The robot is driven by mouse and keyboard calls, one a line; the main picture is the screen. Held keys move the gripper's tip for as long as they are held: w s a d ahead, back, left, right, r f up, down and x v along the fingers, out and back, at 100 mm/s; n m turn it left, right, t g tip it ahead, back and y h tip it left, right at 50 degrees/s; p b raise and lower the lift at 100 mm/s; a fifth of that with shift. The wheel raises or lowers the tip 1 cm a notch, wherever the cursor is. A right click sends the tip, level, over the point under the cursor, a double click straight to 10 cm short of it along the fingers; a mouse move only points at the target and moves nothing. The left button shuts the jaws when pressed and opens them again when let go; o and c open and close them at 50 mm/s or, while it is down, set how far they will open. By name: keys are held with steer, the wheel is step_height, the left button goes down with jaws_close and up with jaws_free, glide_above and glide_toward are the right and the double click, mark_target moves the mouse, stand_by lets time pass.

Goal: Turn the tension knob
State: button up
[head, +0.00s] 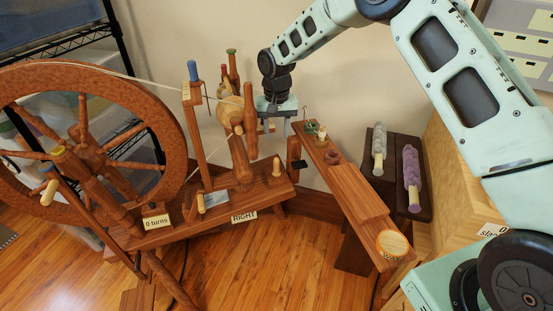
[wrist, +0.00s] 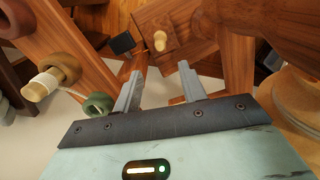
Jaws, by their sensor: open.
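A light wooden knob (head: 276,167), which looks like the tension knob, stands on the right end of the spinning wheel's bench (head: 232,205). It also shows in the wrist view (wrist: 160,40), on a brown wooden block beyond my fingertips. My gripper (head: 279,132) is above and behind that end of the bench, pointing down, apart from the knob. In the wrist view my gripper (wrist: 160,76) has its two grey fingers spread with nothing between them. Other knobs show: a blue-topped post (head: 193,72) and a light handle (head: 200,203) at the bench's front.
The large drive wheel (head: 165,130) is at left. The upright maiden (head: 251,115) stands close left of my gripper. A narrow plank (head: 350,190) with small turned parts lies at right, beside a dark stand with grey (head: 379,140) and purple (head: 411,170) bobbins. Signs read "0 turns" and "RIGHT".

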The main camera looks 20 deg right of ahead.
mark_target(277, 159)
step_height(277, 159, down, 11)
steer(key=shift+r+b, duration=0.1)
steer(key=shift+b, duration=0.7)
jaws_close()
